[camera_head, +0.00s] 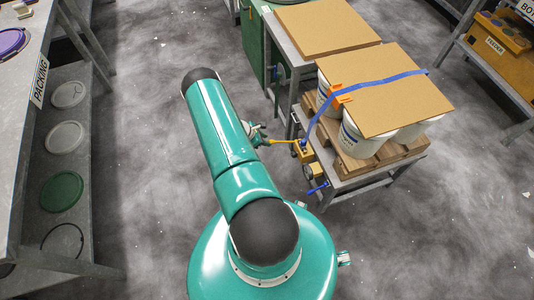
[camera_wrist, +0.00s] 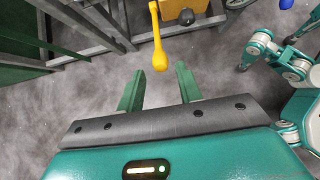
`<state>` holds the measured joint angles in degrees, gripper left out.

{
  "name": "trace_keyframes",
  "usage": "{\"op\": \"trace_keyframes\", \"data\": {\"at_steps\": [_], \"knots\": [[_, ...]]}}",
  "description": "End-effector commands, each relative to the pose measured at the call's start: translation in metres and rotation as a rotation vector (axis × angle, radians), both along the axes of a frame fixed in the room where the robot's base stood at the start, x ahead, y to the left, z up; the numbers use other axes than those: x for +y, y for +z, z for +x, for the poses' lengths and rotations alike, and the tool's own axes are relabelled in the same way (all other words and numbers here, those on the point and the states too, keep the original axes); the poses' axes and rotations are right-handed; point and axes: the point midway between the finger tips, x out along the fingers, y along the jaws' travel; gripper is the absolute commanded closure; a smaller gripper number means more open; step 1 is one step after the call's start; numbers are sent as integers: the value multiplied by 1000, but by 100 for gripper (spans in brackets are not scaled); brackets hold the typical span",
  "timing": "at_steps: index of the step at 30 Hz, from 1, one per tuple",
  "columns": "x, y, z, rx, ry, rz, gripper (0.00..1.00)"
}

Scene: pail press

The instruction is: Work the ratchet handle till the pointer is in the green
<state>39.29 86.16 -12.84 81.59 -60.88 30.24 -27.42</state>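The yellow ratchet handle (camera_head: 280,141) sticks out to the left from the yellow ratchet body (camera_head: 303,152) on the near left side of the pallet stand. My gripper (camera_head: 257,133) is at the handle's free end. In the wrist view my gripper (camera_wrist: 156,78) has its two green fingers apart. The handle's rounded end (camera_wrist: 160,60) shows at the gap between the fingertips, with no finger visibly touching it. A blue strap (camera_head: 380,82) runs from the ratchet over the cardboard sheet (camera_head: 387,95). A small round gauge (camera_head: 312,171) sits below the ratchet; its pointer and green zone cannot be read.
White pails (camera_head: 361,140) stand under the cardboard on a wooden pallet (camera_head: 378,163), on a metal stand. A blue lever (camera_head: 318,188) juts out below the gauge. Another cardboard-topped table (camera_head: 325,28) stands behind. The packing shelf (camera_head: 20,130) is at left. Open floor lies between.

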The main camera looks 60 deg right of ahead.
Motion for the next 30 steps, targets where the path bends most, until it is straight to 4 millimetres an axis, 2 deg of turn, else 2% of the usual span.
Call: {"op": "trace_keyframes", "data": {"at_steps": [7, 10, 12, 19, 30], "knots": [[-15, -27, -18, 0, -1, 0, 65], [-15, -24, -16, 0, 1, 0, 84], [-15, -24, -16, -1, 2, -1, 94], [-13, -31, -15, 0, 4, 0, 94], [-6, -70, -7, 0, 3, -1, 94]]}}
